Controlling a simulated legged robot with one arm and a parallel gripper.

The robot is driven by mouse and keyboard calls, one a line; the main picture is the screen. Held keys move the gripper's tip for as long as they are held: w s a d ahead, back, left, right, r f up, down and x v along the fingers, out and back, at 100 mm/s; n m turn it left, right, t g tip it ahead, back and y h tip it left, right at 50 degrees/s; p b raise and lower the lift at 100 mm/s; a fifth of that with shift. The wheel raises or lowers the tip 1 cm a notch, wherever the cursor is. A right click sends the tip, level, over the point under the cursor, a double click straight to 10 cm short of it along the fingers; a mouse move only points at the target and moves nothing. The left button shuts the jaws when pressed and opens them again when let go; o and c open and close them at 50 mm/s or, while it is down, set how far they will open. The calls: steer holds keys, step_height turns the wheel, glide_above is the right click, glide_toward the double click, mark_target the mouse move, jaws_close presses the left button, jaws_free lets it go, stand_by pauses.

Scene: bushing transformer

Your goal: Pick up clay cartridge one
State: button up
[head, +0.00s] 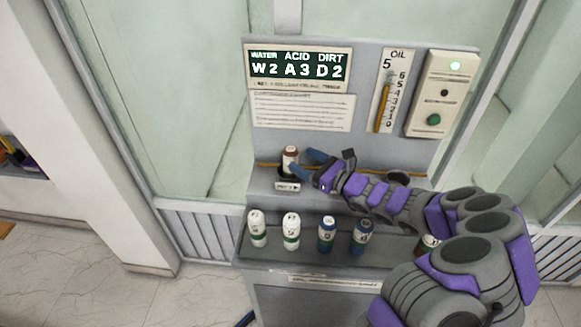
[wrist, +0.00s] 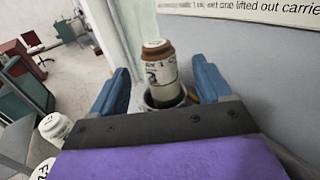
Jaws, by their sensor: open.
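A small cartridge with a brown cap and white label (head: 290,158) stands upright in a round holder on the panel's upper ledge. I take it to be the clay cartridge. In the wrist view the cartridge (wrist: 160,70) sits between my blue fingers, its lower end inside the holder's rim (wrist: 186,97). A 1 seems to show on its label, but the rest is hard to read. My gripper (head: 304,165) is open and reaches in from the right; it also shows in the wrist view (wrist: 160,78). Gaps show between the cartridge and both fingers.
On the lower shelf stand two white cartridges (head: 257,229) (head: 291,231) and two blue ones (head: 327,234) (head: 361,237). Another (head: 428,243) is partly hidden by my arm. The upright panel (head: 365,140) with display, oil gauge and switch box (head: 443,92) rises behind.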

mark_target(286, 150)
steer(key=shift+b+x, duration=1.05)
steer(key=shift+x, duration=2.85)
steer(key=shift+s+r, duration=0.1)
steer(key=shift+c, duration=0.2)
steer(key=shift+d, duration=0.15)
steer(key=c, duration=0.3)
jaws_close()
